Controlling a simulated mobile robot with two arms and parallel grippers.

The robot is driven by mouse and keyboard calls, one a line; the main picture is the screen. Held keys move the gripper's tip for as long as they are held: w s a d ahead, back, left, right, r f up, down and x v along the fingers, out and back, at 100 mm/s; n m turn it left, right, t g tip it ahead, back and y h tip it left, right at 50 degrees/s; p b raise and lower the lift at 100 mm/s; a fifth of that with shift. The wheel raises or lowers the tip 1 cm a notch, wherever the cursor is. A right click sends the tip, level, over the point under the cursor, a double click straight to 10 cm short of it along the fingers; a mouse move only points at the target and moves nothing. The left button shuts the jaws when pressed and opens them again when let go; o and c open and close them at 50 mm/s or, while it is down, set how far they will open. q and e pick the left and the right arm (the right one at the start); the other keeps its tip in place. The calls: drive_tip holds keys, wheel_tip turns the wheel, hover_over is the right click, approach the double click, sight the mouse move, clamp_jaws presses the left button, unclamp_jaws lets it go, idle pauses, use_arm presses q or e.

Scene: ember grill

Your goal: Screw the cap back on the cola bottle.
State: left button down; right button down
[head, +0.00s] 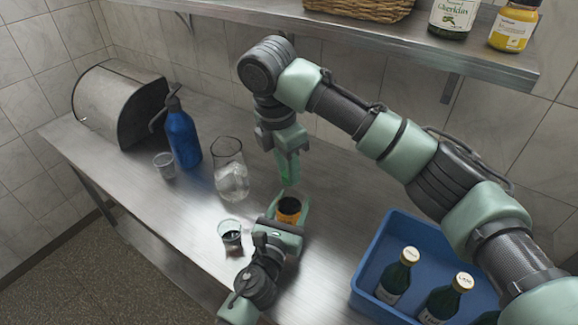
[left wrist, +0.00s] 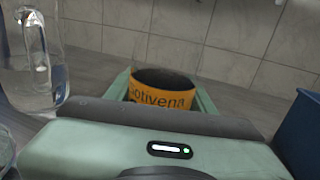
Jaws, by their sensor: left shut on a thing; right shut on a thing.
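My left gripper (head: 287,212) is shut around a dark, round vessel with an orange label (head: 289,206), taken to be the cola bottle. In the left wrist view the orange label (left wrist: 162,97) sits between the two green fingers, with a dark top above it. Bottle neck and thread cannot be made out. My right gripper (head: 288,172) points down above the bottle, its fingers shut, with a small gap in the picture to the bottle's top. The cap cannot be made out; the fingertips hide what they hold.
A blue crate (head: 375,255) with several green bottles is at right. A shelf (head: 400,42) hangs above at the back.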

drive_tip(key=m, duration=0.5)
drive_tip(key=shift+w+m+g, duration=0.15)
drive_tip(key=shift+m+g, duration=0.15)
drive_tip(key=shift+g, duration=0.1)
drive_tip(key=m+g, duration=0.1)
drive_tip(key=m, duration=0.4)
drive_tip(key=shift+m, duration=0.3)
drive_tip(key=m, duration=0.5)
drive_tip(key=shift+w+d+g, duration=0.1)
drive_tip(key=shift+g, duration=0.2)
drive_tip(key=m+y, duration=0.1)
drive_tip(key=m, duration=0.4)
drive_tip(key=m+y, duration=0.1)
drive_tip(key=m, duration=0.4)
drive_tip(key=shift+d+f, duration=0.1)
drive_tip(key=shift+d, duration=0.05)
drive_tip(key=m, duration=0.5)
drive_tip(key=shift+y, duration=0.3)
drive_tip(key=m, duration=0.4)
drive_tip(key=shift+d+m+y, duration=0.1)
drive_tip(key=shift+m+y, duration=0.2)
drive_tip(key=shift+m, duration=0.1)
drive_tip(key=m+t, duration=0.1)
drive_tip(key=m, duration=0.3)
drive_tip(key=c, duration=1)
unclamp_jaws()
drive_tip(key=shift+c, duration=0.2)
